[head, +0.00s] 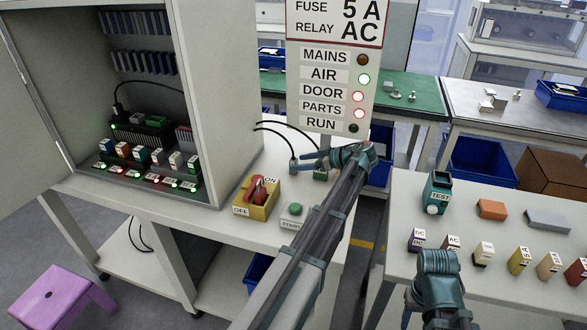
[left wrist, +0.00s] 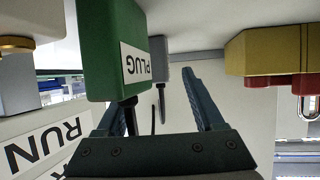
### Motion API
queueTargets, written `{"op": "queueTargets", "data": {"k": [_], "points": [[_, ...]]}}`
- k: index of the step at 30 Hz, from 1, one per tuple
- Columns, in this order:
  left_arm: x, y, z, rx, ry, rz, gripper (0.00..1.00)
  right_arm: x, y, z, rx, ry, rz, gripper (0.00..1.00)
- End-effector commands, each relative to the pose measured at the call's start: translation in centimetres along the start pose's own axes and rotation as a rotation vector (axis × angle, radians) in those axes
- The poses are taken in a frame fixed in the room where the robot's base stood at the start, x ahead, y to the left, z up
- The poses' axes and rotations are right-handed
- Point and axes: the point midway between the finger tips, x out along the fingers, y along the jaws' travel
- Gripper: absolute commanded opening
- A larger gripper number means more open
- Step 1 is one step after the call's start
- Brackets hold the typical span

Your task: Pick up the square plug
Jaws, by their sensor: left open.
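A green block labelled PLUG (left wrist: 112,55) hangs large and near in the left wrist view, whose picture is upside down. In the head view the green plug (head: 320,174) stands on the cabinet's bench, partly covered by my left gripper. A grey plug (left wrist: 161,62) with a dark cable is behind it; in the head view this plug (head: 293,166) stands just left of the green one. My left gripper (head: 308,158) is open; the green plug covers part of one finger, and I see no grip on it. My right gripper (head: 438,270) is at the lower right, fingers not clear.
A yellow box with a red ON/OFF switch (head: 257,196) and a START button (head: 294,212) stand close by on the bench. A signboard (head: 333,90) rises behind. The right table holds a TEST box (head: 436,192) and several small blocks. A purple stool (head: 60,295) stands lower left.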

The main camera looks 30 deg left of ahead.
Motion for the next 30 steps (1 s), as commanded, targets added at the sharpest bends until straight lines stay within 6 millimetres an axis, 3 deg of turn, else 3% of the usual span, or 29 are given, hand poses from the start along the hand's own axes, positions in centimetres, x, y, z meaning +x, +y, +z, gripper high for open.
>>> {"op": "queueTargets", "data": {"k": [6,14,26,30], "points": [[3.4,0.0,0.1,-0.002,0.000,-0.003,0.70,1.6,-0.2,-0.1,0.000,0.000,0.000,0.50],[3.8,0.1,-0.1,0.000,0.000,-0.001,0.70,1.5,-0.1,-0.1,0.000,0.000,0.000,0.50],[3.8,0.1,-0.1,0.000,0.000,-0.001,0.00,1.5,-0.1,-0.1,0.000,0.000,0.000,0.50],[3.8,0.0,-0.1,0.000,0.000,-0.001,0.00,1.5,-0.1,-0.1,0.000,0.000,0.000,0.50]]}}
